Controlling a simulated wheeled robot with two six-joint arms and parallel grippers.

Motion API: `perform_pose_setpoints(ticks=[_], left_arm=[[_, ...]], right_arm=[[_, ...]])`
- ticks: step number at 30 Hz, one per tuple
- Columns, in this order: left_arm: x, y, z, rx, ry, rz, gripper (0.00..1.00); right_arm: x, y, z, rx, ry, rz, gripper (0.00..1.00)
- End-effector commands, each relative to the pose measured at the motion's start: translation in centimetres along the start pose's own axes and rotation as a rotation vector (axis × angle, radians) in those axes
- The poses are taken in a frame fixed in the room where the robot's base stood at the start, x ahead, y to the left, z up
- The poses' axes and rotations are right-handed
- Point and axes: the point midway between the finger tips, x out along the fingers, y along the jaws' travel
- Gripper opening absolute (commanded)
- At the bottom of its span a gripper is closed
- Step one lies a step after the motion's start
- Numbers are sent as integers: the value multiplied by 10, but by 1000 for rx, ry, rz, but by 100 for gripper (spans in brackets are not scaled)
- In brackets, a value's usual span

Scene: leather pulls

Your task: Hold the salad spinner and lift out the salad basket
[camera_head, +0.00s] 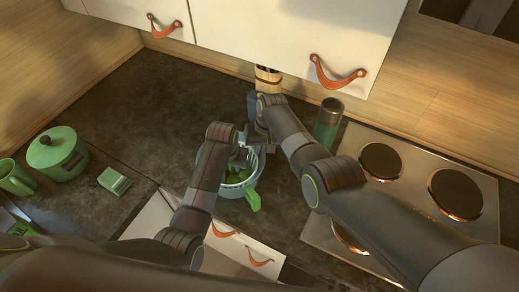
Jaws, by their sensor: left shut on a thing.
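The salad spinner (231,192) stands on the dark counter at the centre, a pale blue bowl with a green handle (252,201) at its front right. The slatted salad basket (260,162) sits inside it, with green showing in its middle. My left gripper (241,162) is over the bowl and shut on part of the spinner; my wrist hides the exact contact. My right gripper (256,136) points down at the bowl's far side. Its fingertips are too dark and small to tell whether they touch it or are open.
A stove (411,212) lies at the right, with a green bottle (327,125) behind it. A green pot (58,152), a mug (15,178) and a small green box (115,181) stand at the left. Cabinets (290,35) hang above the back. An open drawer (240,247) is in front.

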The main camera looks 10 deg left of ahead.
Motion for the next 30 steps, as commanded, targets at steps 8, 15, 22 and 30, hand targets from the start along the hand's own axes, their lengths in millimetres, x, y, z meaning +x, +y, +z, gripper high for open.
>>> perform_pose_setpoints(ticks=[8,15,22,30], left_arm=[[0,0,0,0,0,0,0],[-2,0,-1,0,1,0,0],[-24,0,-5,0,4,0,0],[-50,0,-9,1,4,0,0]], right_arm=[[0,1,0,1,1,2,0],[0,1,0,1,1,2,0],[0,1,0,1,1,2,0],[0,1,0,1,1,2,0]])
